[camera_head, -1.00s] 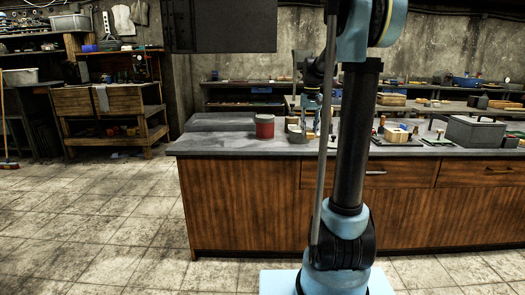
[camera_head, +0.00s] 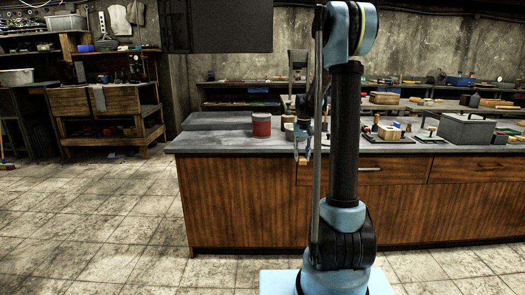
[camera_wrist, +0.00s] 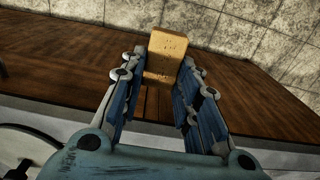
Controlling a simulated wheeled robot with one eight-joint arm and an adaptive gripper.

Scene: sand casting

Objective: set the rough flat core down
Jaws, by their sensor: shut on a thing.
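The rough flat core (camera_wrist: 165,57) is a small yellow-tan block with a pitted face, seen in the wrist view between my fingertips. My gripper (camera_wrist: 158,80) is shut on it, with one blue-padded finger on each side. Behind the core in that view are the brown wooden cabinet front and the tiled floor. In the head view my gripper (camera_head: 303,148) shows small beside my arm, in front of the counter's front edge.
The grey countertop (camera_head: 215,143) has bare room at its left end. A red can (camera_head: 261,125) stands left of my arm. To the right are small blocks and tools (camera_head: 390,132) and a grey box (camera_head: 465,130). The wooden cabinet front (camera_head: 235,205) drops to the floor.

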